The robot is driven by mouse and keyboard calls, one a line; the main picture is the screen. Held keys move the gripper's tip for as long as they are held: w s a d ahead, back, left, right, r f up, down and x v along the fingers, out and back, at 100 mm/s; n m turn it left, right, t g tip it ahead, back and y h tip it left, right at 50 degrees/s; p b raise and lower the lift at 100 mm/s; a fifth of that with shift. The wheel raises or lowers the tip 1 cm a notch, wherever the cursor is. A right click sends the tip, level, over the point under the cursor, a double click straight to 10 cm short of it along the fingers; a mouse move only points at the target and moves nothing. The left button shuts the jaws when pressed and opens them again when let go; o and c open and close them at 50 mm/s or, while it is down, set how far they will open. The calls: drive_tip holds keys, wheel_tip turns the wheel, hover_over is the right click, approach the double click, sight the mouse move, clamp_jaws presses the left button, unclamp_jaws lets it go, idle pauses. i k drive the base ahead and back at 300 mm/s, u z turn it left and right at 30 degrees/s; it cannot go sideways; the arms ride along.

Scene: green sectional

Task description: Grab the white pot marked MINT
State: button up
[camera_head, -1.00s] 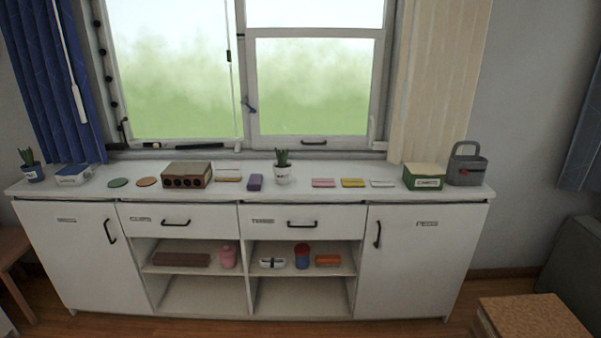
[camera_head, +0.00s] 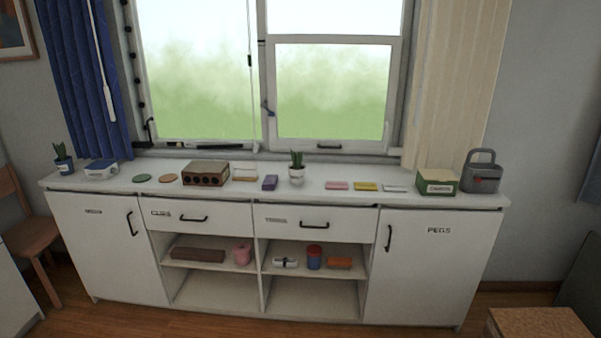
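A second plant pot (camera_head: 64,166), blue with a pale label, stands at the counter's far left end. My gripper is not in view.
A purple block (camera_head: 270,182) and a brown box with holes (camera_head: 205,173) stand left of the white pot. Flat pink (camera_head: 337,185) and yellow (camera_head: 366,186) pieces lie right of it. A green box (camera_head: 437,182) and grey caddy (camera_head: 481,172) stand farther right. A chair (camera_head: 28,225) is at left.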

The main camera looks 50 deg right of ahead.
sight(297, 170)
drive_tip(key=u, duration=0.1)
drive_tip(key=i, duration=0.95)
drive_tip(key=z, duration=0.1)
